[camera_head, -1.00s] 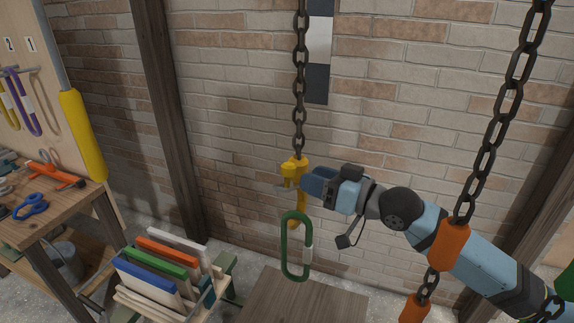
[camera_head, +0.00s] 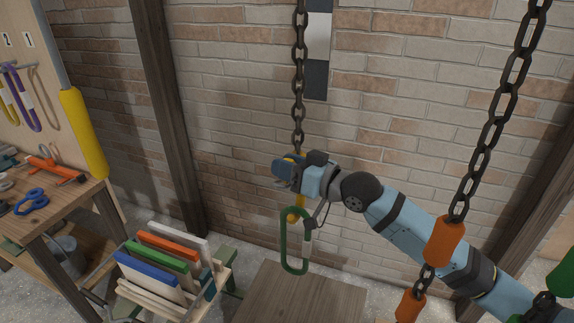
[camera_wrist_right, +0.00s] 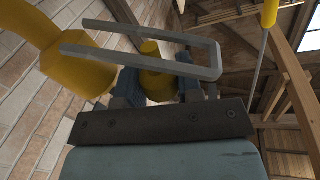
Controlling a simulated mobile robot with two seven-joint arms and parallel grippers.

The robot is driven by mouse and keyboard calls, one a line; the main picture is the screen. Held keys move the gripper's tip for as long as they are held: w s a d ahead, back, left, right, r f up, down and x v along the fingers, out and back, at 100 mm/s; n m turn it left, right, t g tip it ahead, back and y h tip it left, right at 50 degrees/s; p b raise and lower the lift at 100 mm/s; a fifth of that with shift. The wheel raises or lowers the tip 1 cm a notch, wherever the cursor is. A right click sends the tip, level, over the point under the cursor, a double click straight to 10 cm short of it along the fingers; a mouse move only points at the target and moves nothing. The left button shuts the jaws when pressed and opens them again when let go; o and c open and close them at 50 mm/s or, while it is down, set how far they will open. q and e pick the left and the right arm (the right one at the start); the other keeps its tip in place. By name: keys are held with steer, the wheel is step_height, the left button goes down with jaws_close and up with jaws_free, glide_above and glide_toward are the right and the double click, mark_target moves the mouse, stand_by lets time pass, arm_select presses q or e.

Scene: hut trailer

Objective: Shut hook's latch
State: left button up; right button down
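The yellow hook (camera_head: 300,201) hangs from the dark chain in the head view, its upper part mostly covered by my right gripper (camera_head: 278,174). A green carabiner (camera_head: 284,240) hangs at the hook's lower part. In the right wrist view the hook's yellow body (camera_wrist_right: 75,70) is at the left. The latch, a grey U-shaped wire loop (camera_wrist_right: 140,60), stands out across the view above my right gripper (camera_wrist_right: 157,88). The gripper's fingers are apart, with a yellow part of the hook showing between or behind them. Contact with the latch is unclear. My left gripper is out of view.
A second chain with orange links (camera_head: 444,242) hangs close to my right arm. A wooden table top (camera_head: 300,295) is below the hook. A rack of coloured boards (camera_head: 150,275) and a workbench with tools (camera_head: 60,205) stand left. The brick wall (camera_head: 240,110) is behind.

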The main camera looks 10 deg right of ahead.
steer(key=shift+s, duration=0.1)
steer(key=n, duration=0.1)
steer(key=s+a+f+n+b, duration=0.1)
steer(key=n, duration=0.1)
steer(key=f+n+b, duration=0.1)
steer(key=n, duration=0.1)
steer(key=shift+s+a+f+y, duration=0.15)
steer(key=shift+s+y, duration=0.2)
steer(key=shift+y, duration=0.05)
step_height(320, 180, down, 9)
steer(key=n+g+y+b, duration=0.2)
steer(key=n+b, duration=0.4)
steer(key=n, duration=1.2)
steer(key=shift+w+d+n+y+b, duration=0.25)
steer(key=shift+w+n+y+b, duration=0.15)
steer(key=shift+y, duration=0.5)
